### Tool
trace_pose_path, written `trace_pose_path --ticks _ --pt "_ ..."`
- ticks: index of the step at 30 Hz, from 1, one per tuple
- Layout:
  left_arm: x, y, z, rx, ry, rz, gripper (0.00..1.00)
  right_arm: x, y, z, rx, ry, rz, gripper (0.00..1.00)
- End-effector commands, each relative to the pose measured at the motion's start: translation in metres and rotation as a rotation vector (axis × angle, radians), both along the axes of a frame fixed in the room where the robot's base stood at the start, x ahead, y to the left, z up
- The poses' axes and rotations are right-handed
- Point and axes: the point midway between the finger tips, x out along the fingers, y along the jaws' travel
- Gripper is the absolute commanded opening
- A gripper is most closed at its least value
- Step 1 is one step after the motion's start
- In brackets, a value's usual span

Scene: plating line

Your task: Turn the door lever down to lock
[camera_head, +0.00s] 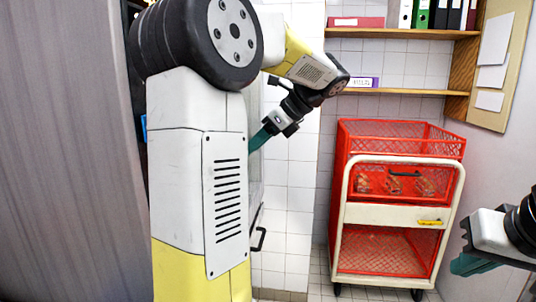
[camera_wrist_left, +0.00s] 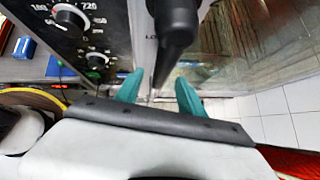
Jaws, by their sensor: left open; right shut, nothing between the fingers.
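The dark door lever (camera_wrist_left: 176,25) shows in the left wrist view at the top centre, pointing toward the camera. Its blunt end lies just beyond and between the teal fingertips of my left gripper (camera_wrist_left: 157,88). The fingers are apart, and I cannot tell whether they touch the lever. A partly hidden label starting "LO" is beside it. In the head view my left gripper (camera_head: 260,138) reaches toward the appliance behind my arm, and the lever is hidden there. My right gripper (camera_head: 474,263) is shut and empty at the right edge.
A panel with dials (camera_wrist_left: 70,20) stands left of the lever, and a glass door (camera_wrist_left: 245,50) is right of it. A black handle (camera_head: 259,239) shows low beside my arm. A red cart (camera_head: 400,138) stands against the tiled wall. Shelves (camera_head: 400,33) hold binders.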

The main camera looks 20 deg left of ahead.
Motion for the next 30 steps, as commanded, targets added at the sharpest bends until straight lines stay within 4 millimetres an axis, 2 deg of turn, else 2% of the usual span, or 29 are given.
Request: trace_pose_path --ticks 3,8,23,26,30 --pt "0.001 -0.013 0.013 0.0 -0.001 -0.001 0.46 0.0 0.0 0.0 0.0 0.0 0.0 0.0" --pt "0.001 -0.022 0.021 -0.001 0.001 -0.001 0.46 0.0 0.0 0.0 0.0 0.0 0.0 0.0" --pt "-0.001 -0.023 0.021 -0.009 -0.009 0.004 0.46 0.0 0.0 0.0 0.0 0.0 0.0 0.0" --pt "-0.012 -0.025 0.014 -0.065 -0.072 0.036 0.46 0.0 0.0 0.0 0.0 0.0 0.0 0.0" --pt "-0.049 -0.04 -0.015 -0.266 -0.279 0.177 0.46 0.0 0.0 0.0 0.0 0.0 0.0 0.0"
